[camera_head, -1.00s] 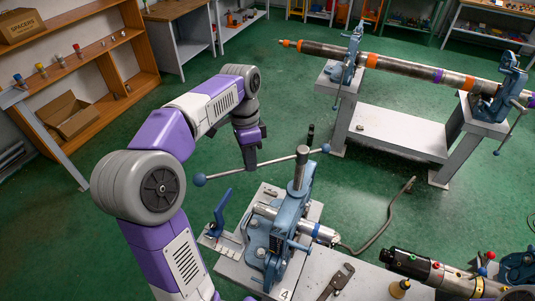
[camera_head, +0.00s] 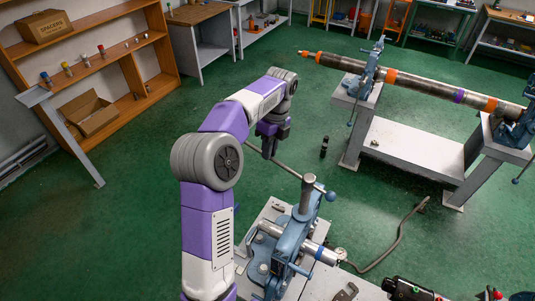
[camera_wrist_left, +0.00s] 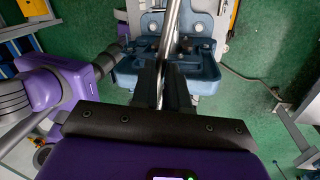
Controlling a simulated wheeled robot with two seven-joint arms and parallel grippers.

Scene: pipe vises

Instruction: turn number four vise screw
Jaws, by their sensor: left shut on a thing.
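The blue vise (camera_head: 291,240) stands on its plate at the bottom middle of the head view. Its upright steel screw (camera_head: 307,192) carries a thin cross bar (camera_head: 290,170), with a blue ball (camera_head: 330,196) at the near right end. My left gripper (camera_head: 268,151) is shut on the bar toward its far left end. In the wrist view, the dark fingers of my left gripper (camera_wrist_left: 164,88) straddle the shiny bar (camera_wrist_left: 172,28), with the blue vise body (camera_wrist_left: 205,70) beyond. My right gripper is not in view.
A bent hose or rod (camera_head: 400,238) lies right of the vise. A dark tool-like end (camera_head: 410,290) shows at the lower right edge. A long pipe (camera_head: 425,88) rests in vises on grey stands at the back right. Green floor is clear at the left.

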